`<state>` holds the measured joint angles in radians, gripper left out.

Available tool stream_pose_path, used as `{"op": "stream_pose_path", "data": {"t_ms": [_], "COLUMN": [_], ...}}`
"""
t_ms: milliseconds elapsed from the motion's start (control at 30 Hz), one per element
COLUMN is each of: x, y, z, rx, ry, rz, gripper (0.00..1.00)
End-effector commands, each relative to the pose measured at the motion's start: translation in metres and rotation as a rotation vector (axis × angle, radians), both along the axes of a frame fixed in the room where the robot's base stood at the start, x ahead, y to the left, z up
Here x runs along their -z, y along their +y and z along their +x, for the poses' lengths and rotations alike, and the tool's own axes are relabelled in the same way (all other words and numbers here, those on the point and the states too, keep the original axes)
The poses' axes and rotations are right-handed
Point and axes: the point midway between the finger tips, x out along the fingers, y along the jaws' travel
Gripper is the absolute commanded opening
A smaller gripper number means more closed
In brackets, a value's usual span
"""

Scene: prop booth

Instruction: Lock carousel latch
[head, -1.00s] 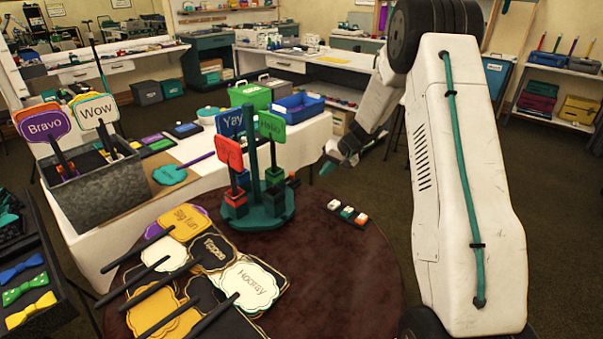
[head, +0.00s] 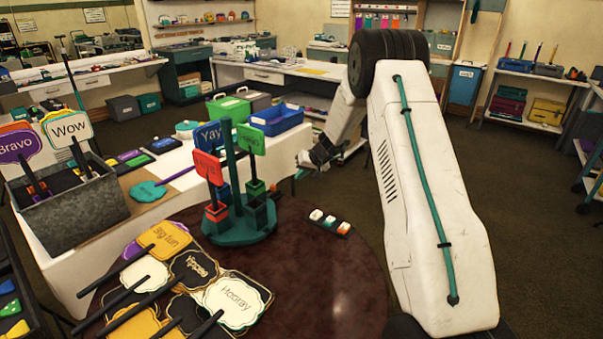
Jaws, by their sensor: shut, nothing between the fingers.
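The carousel (head: 238,232) is a teal round base with a central post on the dark round table. Coloured square sockets around the post hold sign paddles: a red one (head: 208,167), a blue "Yay" one (head: 208,135) and a green one (head: 250,139). I cannot make out a latch on it; its far side is partly hidden by the post and sockets. My gripper (head: 297,176) is shut and empty. It is to the right of the carousel in the picture, apart from it, with its tip pointing down and left.
A strip with small coloured blocks (head: 330,222) lies right of the carousel. Several sign paddles, including "Hooray" (head: 237,302), cover the table's front left. A metal bin (head: 75,212) and a blue tray (head: 276,119) stand on the white table behind. The round table's right side is clear.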

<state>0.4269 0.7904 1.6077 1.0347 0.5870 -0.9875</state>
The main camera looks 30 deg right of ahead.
Motion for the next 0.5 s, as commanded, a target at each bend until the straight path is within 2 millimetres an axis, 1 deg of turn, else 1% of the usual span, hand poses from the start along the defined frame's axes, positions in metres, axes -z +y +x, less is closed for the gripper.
{"op": "stream_pose_path", "data": {"t_ms": [33, 200, 267, 333, 500], "x": [0.011, 0.04, 0.049, 0.045, 0.046], "y": [0.004, 0.015, 0.018, 0.031, 0.047], "z": [0.006, 0.025, 0.03, 0.035, 0.042], "rx": [-0.002, -0.001, 0.0, -0.003, 0.0], "ry": [0.002, 0.001, 0.002, 0.0, 0.0], "rz": [0.001, 0.001, 0.002, 0.001, 0.0], "gripper": [0.0, 0.0, 0.0, 0.0, 0.0]}}
